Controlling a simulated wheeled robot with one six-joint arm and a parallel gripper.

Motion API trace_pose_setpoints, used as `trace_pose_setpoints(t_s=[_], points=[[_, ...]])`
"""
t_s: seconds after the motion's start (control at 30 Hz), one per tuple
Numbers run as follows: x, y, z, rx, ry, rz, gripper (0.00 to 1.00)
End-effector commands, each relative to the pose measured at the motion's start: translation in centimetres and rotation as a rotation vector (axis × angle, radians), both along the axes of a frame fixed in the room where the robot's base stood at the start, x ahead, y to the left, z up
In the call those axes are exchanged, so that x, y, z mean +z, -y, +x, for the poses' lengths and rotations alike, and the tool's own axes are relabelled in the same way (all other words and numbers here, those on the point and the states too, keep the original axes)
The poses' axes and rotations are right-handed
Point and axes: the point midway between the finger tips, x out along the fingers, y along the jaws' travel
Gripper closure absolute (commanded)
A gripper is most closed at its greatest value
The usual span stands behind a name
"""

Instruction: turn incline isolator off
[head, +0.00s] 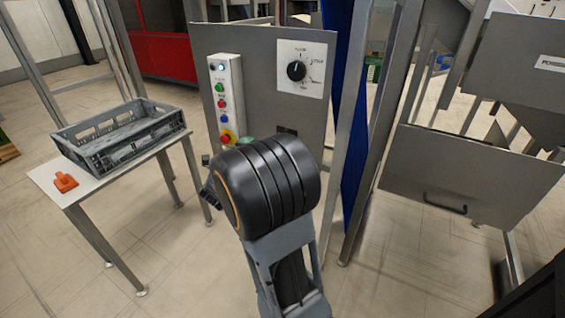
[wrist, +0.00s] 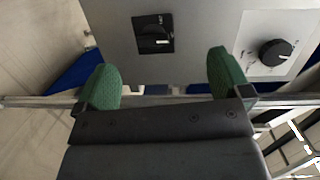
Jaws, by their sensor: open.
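A black square rotary switch (wrist: 153,33), likely the isolator, is mounted on a grey panel (wrist: 205,20). Its handle lies roughly crosswise in the wrist view, and its small lettering is unreadable. In the head view a dark fitting (head: 287,131) on the panel, mostly hidden by my arm, seems to be the same switch. My gripper (wrist: 164,75) is open and empty. Its two green fingertips are spread to either side of the switch in the picture, apart from it. In the head view my arm hides most of the gripper.
A round selector dial (head: 296,71) on a white plate is on the same panel, also right of the switch in the wrist view (wrist: 272,52). A button box (head: 226,100) is at the panel's left. A side table holds a grey crate (head: 120,135) and an orange object (head: 65,182).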

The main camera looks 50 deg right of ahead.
Motion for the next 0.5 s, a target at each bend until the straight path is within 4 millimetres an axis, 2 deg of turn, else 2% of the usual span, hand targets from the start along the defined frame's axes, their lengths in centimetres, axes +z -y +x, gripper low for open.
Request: trace_pose_setpoints(t_s=[0.03, 0.1, 0.33, 0.5], points=[[-1.8, 0.8, -0.6, -0.053, 0.022, -0.008, 0.04], [-2.5, 1.4, -1.4, -0.110, 0.047, -0.019, 0.04], [-3.3, 3.4, -2.1, -0.188, 0.084, -0.037, 0.04], [-3.3, 6.4, -1.4, -0.190, 0.085, -0.037, 0.04]])
